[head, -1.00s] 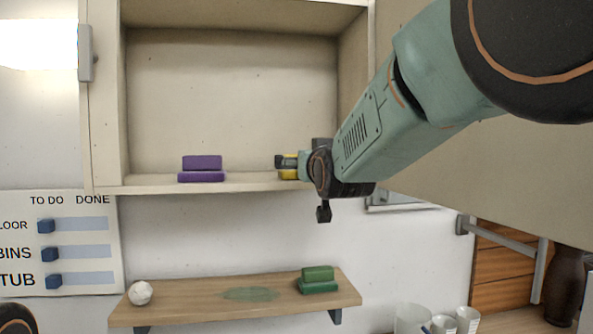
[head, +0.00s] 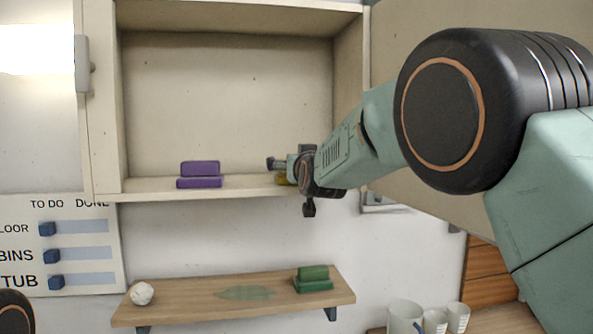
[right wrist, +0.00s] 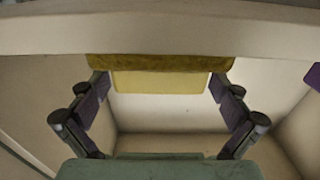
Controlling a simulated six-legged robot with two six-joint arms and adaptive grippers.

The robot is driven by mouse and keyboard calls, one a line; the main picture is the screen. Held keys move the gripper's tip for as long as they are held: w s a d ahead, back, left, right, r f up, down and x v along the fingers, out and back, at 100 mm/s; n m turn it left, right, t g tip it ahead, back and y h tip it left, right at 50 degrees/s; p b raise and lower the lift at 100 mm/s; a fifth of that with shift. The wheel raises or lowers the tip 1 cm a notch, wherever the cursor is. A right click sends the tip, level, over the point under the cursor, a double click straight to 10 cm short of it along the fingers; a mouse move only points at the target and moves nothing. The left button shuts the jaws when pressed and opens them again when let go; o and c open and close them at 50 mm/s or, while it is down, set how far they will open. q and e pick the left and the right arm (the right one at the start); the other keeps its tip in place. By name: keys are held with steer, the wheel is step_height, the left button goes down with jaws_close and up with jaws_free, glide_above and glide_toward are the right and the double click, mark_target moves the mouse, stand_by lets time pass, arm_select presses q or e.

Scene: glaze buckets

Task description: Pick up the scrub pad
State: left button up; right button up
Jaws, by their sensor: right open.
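A yellow scrub pad (right wrist: 160,82), with a darker mustard layer and a paler one, sits on the cabinet's bottom shelf. In the head view only a small bit of it (head: 281,180) shows behind my right gripper (head: 279,164). In the right wrist view the open fingers of my right gripper (right wrist: 161,88) stand on either side of the pad. I cannot tell whether they touch it. A similar purple two-layer block (head: 200,174) sits further left on the same shelf, and a green one (head: 313,279) on the wooden shelf below. My left gripper is not in view.
The open cabinet (head: 230,95) has side walls and a front lip. The wooden shelf (head: 190,308) below holds a white crumpled ball (head: 142,293) and a green stain. White cups (head: 436,320) stand at the lower right. A to-do board (head: 60,240) hangs at left.

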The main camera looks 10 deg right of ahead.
steer(key=shift+c, duration=0.4)
steer(key=shift+w+f, duration=0.15)
steer(key=shift+w, duration=0.05)
steer(key=c, duration=0.4)
steer(key=shift+s, duration=0.2)
steer(key=c, duration=0.7)
steer(key=shift+w, duration=0.1)
steer(key=shift+c, duration=0.4)
step_height(320, 180, up, 9)
steer(key=shift+r+p, duration=0.1)
steer(key=shift+p, duration=0.3)
steer(key=shift+r, duration=0.5)
steer(key=shift+f, duration=0.1)
